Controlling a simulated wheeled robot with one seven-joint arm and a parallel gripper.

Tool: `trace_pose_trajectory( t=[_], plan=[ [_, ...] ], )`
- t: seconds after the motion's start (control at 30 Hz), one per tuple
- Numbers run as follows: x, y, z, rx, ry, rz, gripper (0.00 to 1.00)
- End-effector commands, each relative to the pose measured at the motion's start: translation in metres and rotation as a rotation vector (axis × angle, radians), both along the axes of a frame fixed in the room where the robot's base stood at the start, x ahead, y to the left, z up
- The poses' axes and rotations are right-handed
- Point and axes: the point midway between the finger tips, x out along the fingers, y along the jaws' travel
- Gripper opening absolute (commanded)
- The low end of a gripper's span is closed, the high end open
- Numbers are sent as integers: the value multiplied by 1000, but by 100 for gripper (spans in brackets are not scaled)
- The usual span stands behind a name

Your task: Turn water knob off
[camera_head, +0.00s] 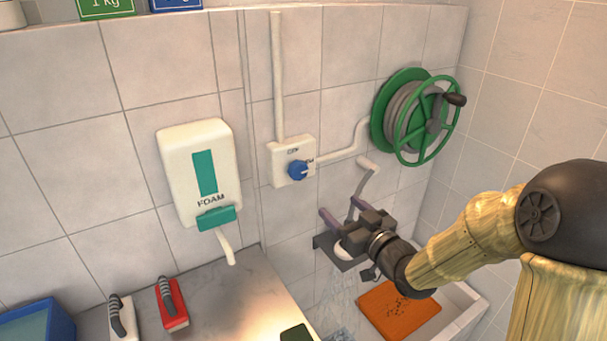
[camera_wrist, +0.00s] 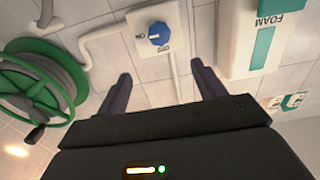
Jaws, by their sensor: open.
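The water knob (camera_head: 297,170) is a round blue dial on a white wall box (camera_head: 283,182) with small OFF and ON labels. Its pointer seems to face the ON label at the right in the head view. In the wrist view the knob (camera_wrist: 158,34) shows at top centre, beyond and between the fingertips. My gripper (camera_head: 341,208) is open and empty, below and to the right of the knob, apart from it. The purple fingers (camera_wrist: 161,70) point toward the wall box in the wrist view. Water streams (camera_head: 345,297) fall below my gripper.
A green hose reel (camera_head: 412,117) hangs right of the knob; a pipe (camera_head: 342,152) runs toward it. A white foam dispenser (camera_head: 198,170) is on the left wall. An orange mat (camera_head: 398,310) lies in the white basin (camera_head: 462,312). A red-backed brush (camera_head: 172,305) lies on the counter.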

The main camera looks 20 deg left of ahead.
Motion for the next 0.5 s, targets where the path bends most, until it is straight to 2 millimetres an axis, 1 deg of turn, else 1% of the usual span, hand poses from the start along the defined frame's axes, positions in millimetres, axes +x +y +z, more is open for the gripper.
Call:
trace_pose_trajectory(
  t=[0.13, 0.23, 0.37, 0.5],
  plan=[
    [3, 3, 0, -1, 1, 0, 69],
    [8, 9, 1, -1, 2, 0, 69],
    [20, 24, 1, 0, 1, 1, 69],
    [36, 43, 2, -1, 2, 1, 69]
  ],
)
